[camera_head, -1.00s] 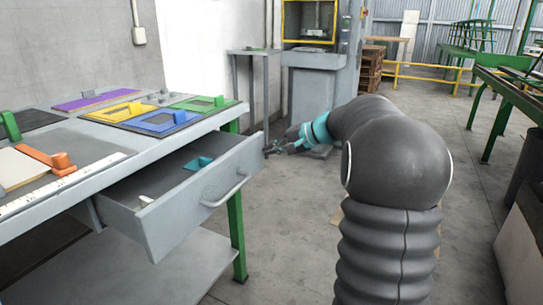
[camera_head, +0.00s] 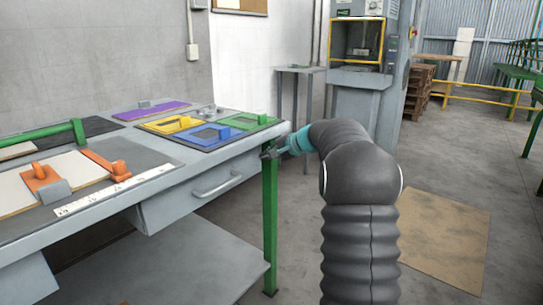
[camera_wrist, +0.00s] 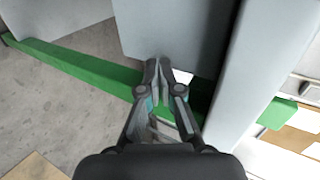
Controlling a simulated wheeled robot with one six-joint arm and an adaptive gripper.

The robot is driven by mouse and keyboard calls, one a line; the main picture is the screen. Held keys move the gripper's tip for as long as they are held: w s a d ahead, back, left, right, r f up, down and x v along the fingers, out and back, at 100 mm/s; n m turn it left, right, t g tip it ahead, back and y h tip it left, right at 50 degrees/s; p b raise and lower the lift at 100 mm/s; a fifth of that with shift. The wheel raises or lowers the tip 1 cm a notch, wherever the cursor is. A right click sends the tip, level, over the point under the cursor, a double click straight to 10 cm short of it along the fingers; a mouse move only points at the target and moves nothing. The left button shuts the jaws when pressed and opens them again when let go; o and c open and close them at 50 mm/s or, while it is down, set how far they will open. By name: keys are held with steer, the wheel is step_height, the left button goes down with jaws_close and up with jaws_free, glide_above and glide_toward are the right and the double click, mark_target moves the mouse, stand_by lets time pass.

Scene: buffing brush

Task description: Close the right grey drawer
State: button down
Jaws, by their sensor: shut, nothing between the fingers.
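The right grey drawer (camera_head: 190,206) is under the workbench top, with its front close to the bench's front edge. Its inside is hidden in the head view, and I cannot tell whether a small gap is left. Its pale bar handle (camera_head: 217,186) faces out. My gripper (camera_head: 270,153) is at the bench's right front corner, by the green leg, right of the drawer front. In the wrist view, my gripper (camera_wrist: 159,66) is shut and empty, its tips at the lower edge of a grey panel that looks like the drawer front; contact is unclear.
The workbench (camera_head: 100,205) carries coloured boards with handles, including a blue one (camera_head: 205,136). The green leg (camera_head: 270,225) stands just below my gripper. Another grey front (camera_head: 28,282) shows at lower left. Open floor and a brown mat (camera_head: 440,240) lie right.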

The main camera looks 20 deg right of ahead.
steer(key=shift+w+a+f, duration=0.15)
steer(key=shift+a, duration=0.15)
steer(key=shift+d, duration=0.1)
